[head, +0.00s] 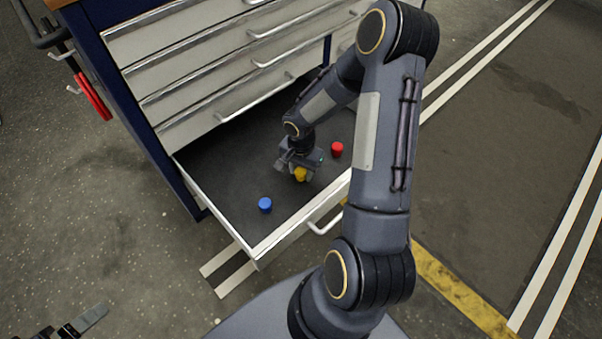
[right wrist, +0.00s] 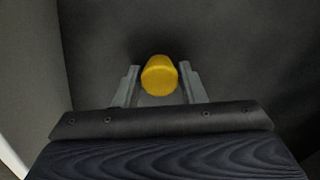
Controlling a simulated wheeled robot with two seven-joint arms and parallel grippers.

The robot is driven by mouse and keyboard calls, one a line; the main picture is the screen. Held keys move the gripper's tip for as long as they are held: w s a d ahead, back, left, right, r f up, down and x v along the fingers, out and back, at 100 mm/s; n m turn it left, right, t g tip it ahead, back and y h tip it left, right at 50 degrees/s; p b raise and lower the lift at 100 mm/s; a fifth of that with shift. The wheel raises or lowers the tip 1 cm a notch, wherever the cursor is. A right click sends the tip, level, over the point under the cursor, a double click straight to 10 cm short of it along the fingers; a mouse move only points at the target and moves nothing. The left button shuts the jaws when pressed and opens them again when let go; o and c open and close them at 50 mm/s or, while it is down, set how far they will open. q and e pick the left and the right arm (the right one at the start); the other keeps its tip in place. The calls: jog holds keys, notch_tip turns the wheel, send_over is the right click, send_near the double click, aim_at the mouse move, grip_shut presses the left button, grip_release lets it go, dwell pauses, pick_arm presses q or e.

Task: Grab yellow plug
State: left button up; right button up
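The yellow plug (head: 300,174) is in the open bottom drawer (head: 218,200). My right gripper (head: 299,166) reaches down into the drawer at the plug. In the right wrist view the yellow plug (right wrist: 159,76) lies between the two fingertips (right wrist: 160,82), one on each side. The fingers look spread, with narrow gaps beside the plug; contact is not clear. Part of my left gripper (head: 86,319) shows at the bottom left of the head view, away from the drawer; its opening cannot be made out.
A blue plug (head: 265,205) lies in the drawer to the left, near the front wall. A red plug (head: 337,149) stands to the right of my right gripper. The drawer's walls enclose all three plugs. The closed drawers of the cabinet (head: 190,62) rise behind.

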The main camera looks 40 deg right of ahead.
jog(key=c, duration=0.6)
jog(key=shift+r, duration=0.15)
